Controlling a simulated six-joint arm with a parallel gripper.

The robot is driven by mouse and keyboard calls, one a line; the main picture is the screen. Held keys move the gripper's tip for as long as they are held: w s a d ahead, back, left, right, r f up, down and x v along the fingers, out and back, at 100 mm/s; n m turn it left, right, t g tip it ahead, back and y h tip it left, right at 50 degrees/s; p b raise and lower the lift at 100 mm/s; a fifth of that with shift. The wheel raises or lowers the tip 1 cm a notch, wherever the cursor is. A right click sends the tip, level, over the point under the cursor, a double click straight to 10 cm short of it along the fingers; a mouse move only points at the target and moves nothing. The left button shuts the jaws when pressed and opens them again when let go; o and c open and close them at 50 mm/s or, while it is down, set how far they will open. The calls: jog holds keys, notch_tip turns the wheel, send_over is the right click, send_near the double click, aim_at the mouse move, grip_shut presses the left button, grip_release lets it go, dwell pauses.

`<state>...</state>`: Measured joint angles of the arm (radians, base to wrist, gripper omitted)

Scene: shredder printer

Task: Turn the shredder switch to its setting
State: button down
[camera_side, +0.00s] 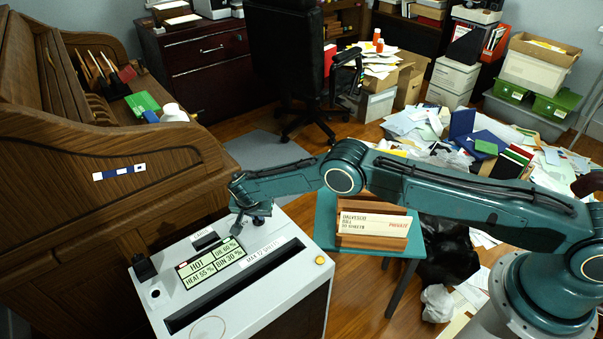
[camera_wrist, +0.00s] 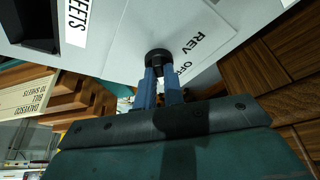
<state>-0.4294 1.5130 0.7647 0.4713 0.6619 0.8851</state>
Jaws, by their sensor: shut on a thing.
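The white shredder (camera_side: 270,290) stands at the front with a long black slot. Its display (camera_side: 210,264) reads HOT, OIL 60%, HEAT 55%, BIN 30%. My gripper (camera_side: 257,217) points down at the far right part of its top. In the wrist view, the two blue fingers of my gripper (camera_wrist: 162,82) are shut on the round black switch knob (camera_wrist: 157,57). The words REV and OFF (camera_wrist: 190,50) are printed on the panel beside the knob. The knob's pointer mark cannot be made out, so its setting cannot be told. In the side view my gripper mostly covers the knob.
A wooden rolltop desk (camera_side: 110,190) stands close on the left. A small teal table (camera_side: 325,228) with a wooden tray of cards (camera_side: 372,240) is right of the shredder. A black block-like part (camera_side: 145,268) and an orange button (camera_side: 320,260) are on the shredder's top.

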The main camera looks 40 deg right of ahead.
jog(key=shift+s+f, duration=0.1)
dwell(0.3)
jog(key=c, duration=1.3)
grip_release()
jog(key=shift+r, duration=0.2)
jog(key=shift+v, duration=0.85)
jog(key=v, duration=1.2)
